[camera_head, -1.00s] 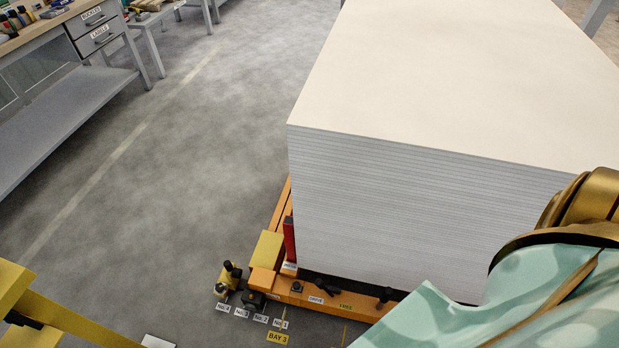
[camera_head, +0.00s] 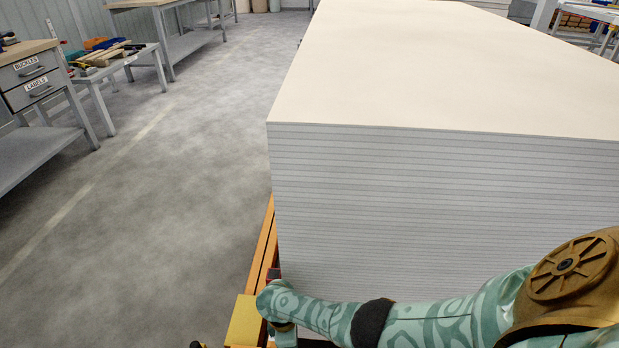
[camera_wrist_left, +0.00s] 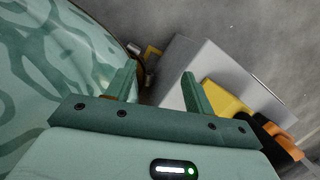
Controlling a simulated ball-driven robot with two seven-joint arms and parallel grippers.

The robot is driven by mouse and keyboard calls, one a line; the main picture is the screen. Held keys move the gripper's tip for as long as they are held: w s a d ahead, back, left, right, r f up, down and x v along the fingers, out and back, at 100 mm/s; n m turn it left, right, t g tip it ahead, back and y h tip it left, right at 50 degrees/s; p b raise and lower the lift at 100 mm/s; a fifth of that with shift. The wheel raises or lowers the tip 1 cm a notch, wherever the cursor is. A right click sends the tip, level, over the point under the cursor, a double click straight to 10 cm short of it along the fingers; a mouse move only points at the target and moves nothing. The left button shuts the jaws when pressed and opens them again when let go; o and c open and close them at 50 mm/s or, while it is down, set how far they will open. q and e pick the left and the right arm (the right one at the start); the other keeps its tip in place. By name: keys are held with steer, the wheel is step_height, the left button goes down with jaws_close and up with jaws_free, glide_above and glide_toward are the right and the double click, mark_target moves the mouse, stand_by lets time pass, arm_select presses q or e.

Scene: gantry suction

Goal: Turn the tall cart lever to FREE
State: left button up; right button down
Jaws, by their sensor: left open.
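The orange cart (camera_head: 262,240) carries a tall stack of pale sheets and shows only along its left edge. A dark red piece (camera_head: 272,273), possibly the tall lever, shows at the stack's near left corner. The end of a teal arm of mine is against it in this view and hides most of it; I cannot tell if they touch. No FREE mark is readable now. In the left wrist view my left gripper (camera_wrist_left: 158,82) is open, with nothing between its fingers. A yellow block (camera_wrist_left: 230,99) lies just beyond its right finger.
The stack (camera_head: 440,190) fills the right side. The same yellow block (camera_head: 244,322) sits on the cart's near left corner. Workbenches with drawers (camera_head: 35,80) stand along the left. The grey floor (camera_head: 170,220) between them is clear.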

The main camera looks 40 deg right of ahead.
arm_select(q)
steer(key=shift+w, duration=0.15)
arm_select(e)
steer(key=shift+f, duration=0.1)
step_height(320, 180, down, 11)
steer(key=s+b, duration=0.2)
steer(key=b, duration=0.5)
arm_select(q)
steer(key=w+d+r+t, duration=0.1)
steer(key=w+r, duration=0.3)
steer(key=w, duration=0.3)
steer(key=w+r+t+p, duration=0.1)
steer(key=w+r, duration=0.4)
steer(key=w, duration=0.2)
steer(key=shift+w+d+r+m+t+y, duration=0.15)
steer(key=shift+d+r+m+t+y, duration=0.15)
steer(key=shift+d+m, duration=0.1)
arm_select(e)
steer(key=s+d+r, duration=0.2)
steer(key=d+r, duration=0.1)
steer(key=shift+d, duration=0.15)
steer(key=shift+r, duration=0.1)
